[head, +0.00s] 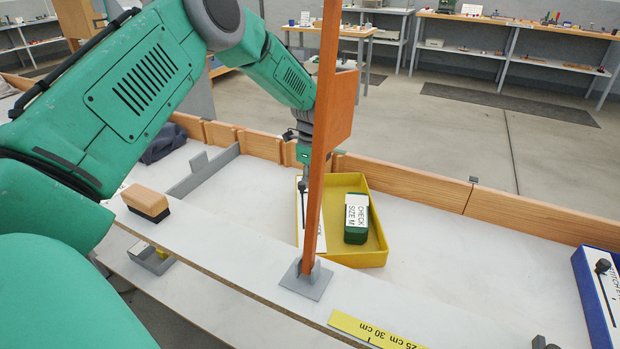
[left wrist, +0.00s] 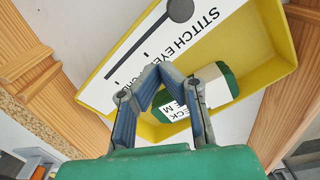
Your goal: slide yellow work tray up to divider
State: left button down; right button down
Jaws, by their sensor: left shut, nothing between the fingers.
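The yellow work tray (head: 378,256) lies on the white bench behind the orange post, and its wall shows in the left wrist view (left wrist: 268,32). It holds a green block (head: 356,235) labelled "CHECK SIZE M" and a white "STITCH EYE..." card (left wrist: 208,22) with a dark pin. A low grey divider (head: 207,172) stands on the bench left of the tray, apart from it. My left gripper (left wrist: 160,75) is shut and empty at the tray's left part; whether it touches the tray is unclear. In the head view the post partly hides it. My right gripper is out of view.
The orange post (head: 325,130) rises from a grey foot in front of the tray. A wood-topped block (head: 147,202) sits on the front ledge at left. A wooden rim (head: 420,188) closes the back. A blue bin (head: 598,290) stands far right; bench between is clear.

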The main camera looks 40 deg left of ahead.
aim_at(299, 199)
pick_arm(q)
notch_tip(299, 199, down, 6)
jog(key=shift+f+b, duration=0.1)
jog(key=shift+b, duration=0.2)
jog(key=shift+s+a+r, duration=0.15)
jog(key=shift+s+a, duration=0.1)
jog(key=shift+a, duration=0.75)
jog(key=shift+s+a+r, duration=0.1)
jog(key=shift+s+a, duration=0.1)
jog(key=shift+a, duration=0.8)
